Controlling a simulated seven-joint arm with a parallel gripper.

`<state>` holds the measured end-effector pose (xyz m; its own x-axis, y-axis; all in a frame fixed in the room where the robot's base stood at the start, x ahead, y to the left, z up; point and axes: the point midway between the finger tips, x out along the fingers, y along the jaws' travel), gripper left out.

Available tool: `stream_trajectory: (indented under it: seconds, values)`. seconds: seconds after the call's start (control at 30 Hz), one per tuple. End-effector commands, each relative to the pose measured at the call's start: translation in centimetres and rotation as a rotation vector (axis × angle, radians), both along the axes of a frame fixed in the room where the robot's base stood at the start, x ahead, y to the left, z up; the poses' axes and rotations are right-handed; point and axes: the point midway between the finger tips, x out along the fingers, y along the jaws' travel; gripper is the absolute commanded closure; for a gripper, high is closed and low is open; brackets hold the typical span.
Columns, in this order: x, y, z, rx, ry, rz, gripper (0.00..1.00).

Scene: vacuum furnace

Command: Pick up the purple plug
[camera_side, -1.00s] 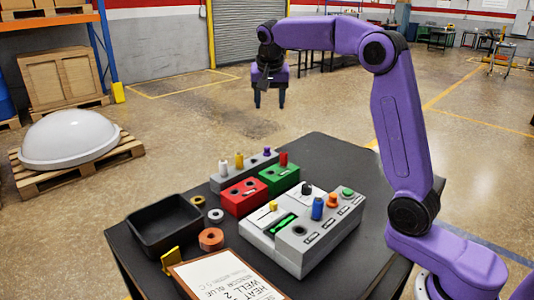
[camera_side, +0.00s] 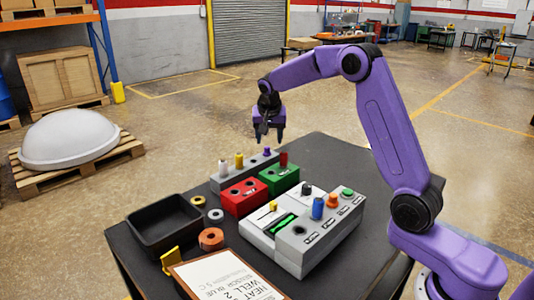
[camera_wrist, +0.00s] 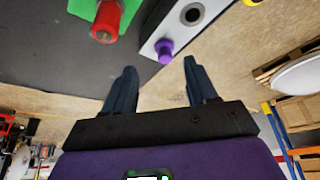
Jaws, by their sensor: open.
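The purple plug (camera_side: 267,151) stands upright at the right end of the long grey block (camera_side: 229,181) at the back of the table. In the wrist view the purple plug (camera_wrist: 164,47) is at upper middle, just beyond the fingertips and between their lines. My gripper (camera_side: 269,138) is open and empty, pointing down above the plug in the side view. Its two dark fingers also show apart in the wrist view (camera_wrist: 160,66). Nothing is between them, and the plug is not touched as far as I can see.
A red plug (camera_side: 283,159) stands on the green block (camera_side: 279,181), close by. A red block (camera_side: 240,198), control box (camera_side: 297,262) and black tray (camera_side: 150,234) are nearer the front.

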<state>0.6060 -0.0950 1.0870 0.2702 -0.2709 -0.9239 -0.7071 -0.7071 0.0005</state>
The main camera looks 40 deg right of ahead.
Motion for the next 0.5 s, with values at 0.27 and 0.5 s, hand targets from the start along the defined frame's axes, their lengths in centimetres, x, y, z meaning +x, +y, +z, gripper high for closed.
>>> stream_trajectory:
  seconds: [0.27,0.5]
  values:
    - [1.1,-0.6,-1.9,0.001,0.002,0.000,0.43]
    - [2.3,-1.4,-4.4,0.000,0.002,0.001,0.43]
